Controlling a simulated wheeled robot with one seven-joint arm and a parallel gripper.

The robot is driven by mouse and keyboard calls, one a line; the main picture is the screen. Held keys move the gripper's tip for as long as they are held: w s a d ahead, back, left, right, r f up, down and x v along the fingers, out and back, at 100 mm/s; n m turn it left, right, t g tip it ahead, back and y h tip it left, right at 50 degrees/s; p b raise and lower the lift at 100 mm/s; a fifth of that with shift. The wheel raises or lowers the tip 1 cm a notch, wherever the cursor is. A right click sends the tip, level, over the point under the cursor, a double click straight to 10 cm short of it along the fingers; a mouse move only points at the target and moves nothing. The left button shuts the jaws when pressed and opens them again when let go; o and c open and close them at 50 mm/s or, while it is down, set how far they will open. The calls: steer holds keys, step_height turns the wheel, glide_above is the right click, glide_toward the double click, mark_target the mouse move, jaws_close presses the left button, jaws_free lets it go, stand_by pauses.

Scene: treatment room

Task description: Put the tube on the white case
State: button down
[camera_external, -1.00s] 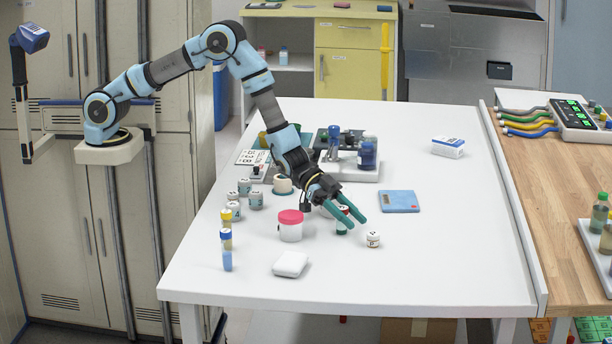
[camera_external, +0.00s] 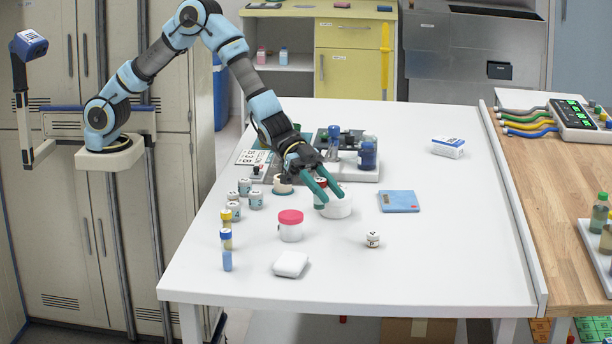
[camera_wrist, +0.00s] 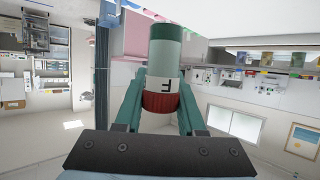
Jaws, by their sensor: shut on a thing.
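My gripper (camera_external: 322,194) is shut on a small labelled tube (camera_wrist: 162,72), held above the middle of the table. In the wrist view the tube has a green body, a white label and a dark red end between the green fingers. In the external view the fingers partly hide the tube (camera_external: 320,187). A small white case (camera_external: 291,263) with rounded corners lies near the table's front edge, below and left of my gripper. Nothing rests on it.
A red-lidded jar (camera_external: 290,228) stands behind the case. A small white-capped jar (camera_external: 373,239), blue pad (camera_external: 398,201) and several vials (camera_external: 226,238) stand around. The table (camera_external: 440,260) is clear at front right.

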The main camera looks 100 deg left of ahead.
steer(key=s+d+r+m+g+h, duration=0.1)
steer(key=s+d+r+m+g, duration=0.1)
steer(key=s+d, duration=0.55)
steer(key=p, duration=0.1)
glide_above(296, 264)
step_height(296, 264, down, 6)
steer(key=shift+d+f, duration=0.1)
steer(key=shift+f+p, duration=0.55)
steer(key=shift+f, duration=1.5)
steer(key=shift+f, duration=0.1)
steer(key=shift+f, duration=0.15)
steer(key=c, duration=0.5)
jaws_free()
